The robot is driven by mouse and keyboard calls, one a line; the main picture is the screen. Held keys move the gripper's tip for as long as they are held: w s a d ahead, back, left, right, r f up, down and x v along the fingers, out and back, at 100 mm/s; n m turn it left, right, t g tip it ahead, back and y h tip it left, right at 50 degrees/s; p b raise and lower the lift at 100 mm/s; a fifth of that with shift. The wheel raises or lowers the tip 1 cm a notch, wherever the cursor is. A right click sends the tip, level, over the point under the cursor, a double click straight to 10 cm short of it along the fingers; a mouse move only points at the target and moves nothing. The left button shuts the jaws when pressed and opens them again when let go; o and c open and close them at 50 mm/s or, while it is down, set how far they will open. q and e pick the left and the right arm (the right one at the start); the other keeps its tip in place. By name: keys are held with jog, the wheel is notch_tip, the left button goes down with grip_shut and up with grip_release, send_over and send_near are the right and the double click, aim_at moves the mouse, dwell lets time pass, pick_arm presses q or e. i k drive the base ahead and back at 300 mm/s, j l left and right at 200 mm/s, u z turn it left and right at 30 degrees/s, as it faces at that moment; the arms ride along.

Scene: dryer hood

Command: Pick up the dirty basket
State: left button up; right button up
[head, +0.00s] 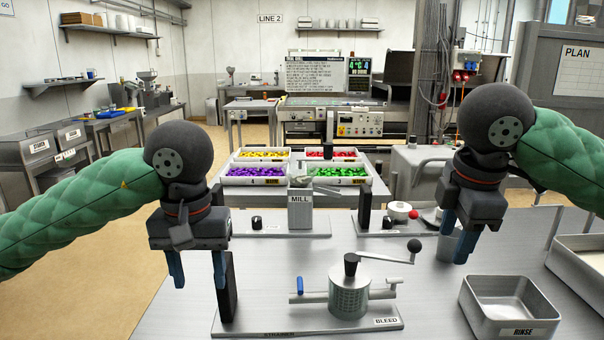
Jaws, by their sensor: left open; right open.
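A grey perforated cylinder (350,298) with a black knob on top stands upright on a metal plate (270,326) marked BLEED. Pipe stubs, one with a blue handle, stick out at its sides. No basket is labelled dirty, and I cannot tell whether this cylinder is it or houses it. My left gripper (198,269) is open and empty, above the table's left side, left of the cylinder and close to a black upright post (227,290).
A metal tray marked RINSE (510,304) stands at the front right. A MILL block (300,210) stands behind. Farther back are bins of coloured pieces (266,174). The table between cylinder and RINSE tray is clear.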

aim_at(350, 274)
jog(key=k, duration=1.1)
